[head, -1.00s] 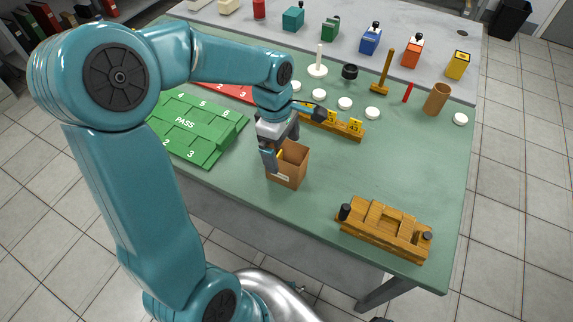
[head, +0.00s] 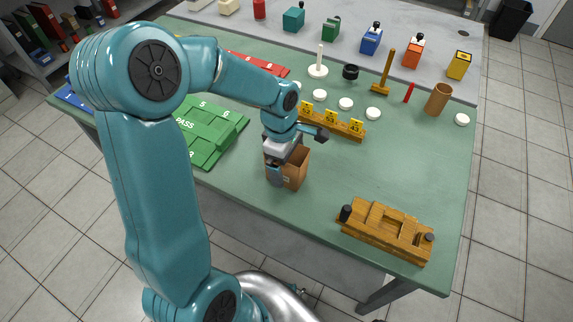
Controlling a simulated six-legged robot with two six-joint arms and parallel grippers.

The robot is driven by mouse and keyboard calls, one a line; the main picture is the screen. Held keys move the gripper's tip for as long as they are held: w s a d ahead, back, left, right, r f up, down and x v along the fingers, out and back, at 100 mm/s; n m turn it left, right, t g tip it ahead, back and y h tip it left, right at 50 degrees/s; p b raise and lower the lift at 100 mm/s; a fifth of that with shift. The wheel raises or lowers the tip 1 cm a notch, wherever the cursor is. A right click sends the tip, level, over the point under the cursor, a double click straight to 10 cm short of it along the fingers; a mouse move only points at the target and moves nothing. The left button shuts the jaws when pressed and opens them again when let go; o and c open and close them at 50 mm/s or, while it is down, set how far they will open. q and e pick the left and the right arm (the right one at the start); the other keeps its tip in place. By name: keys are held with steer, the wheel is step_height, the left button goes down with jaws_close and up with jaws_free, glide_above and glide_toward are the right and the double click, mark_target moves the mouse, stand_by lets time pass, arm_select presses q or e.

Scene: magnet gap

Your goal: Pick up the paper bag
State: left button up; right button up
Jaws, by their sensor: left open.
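The paper bag (head: 295,170) is a small brown open-topped bag standing upright on the green table, near its front edge. My left gripper (head: 275,178) is open and low at the bag's left side, with its fingers beside or over the near left wall. Whether a finger is inside the bag or touching it I cannot tell. The gripper and wrist hide the bag's left part. My right gripper is not in view.
A wooden block fixture (head: 386,230) stands to the right near the front edge. Green PASS panels (head: 212,130) lie to the left. A yellow-numbered rack (head: 331,122) and several white discs are behind. A brown cup (head: 438,99) stands at right.

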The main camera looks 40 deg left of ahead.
arm_select(q)
steer(key=shift+f, duration=0.2)
stand_by(0.3)
steer(key=c, duration=1)
steer(key=shift+c, duration=0.2)
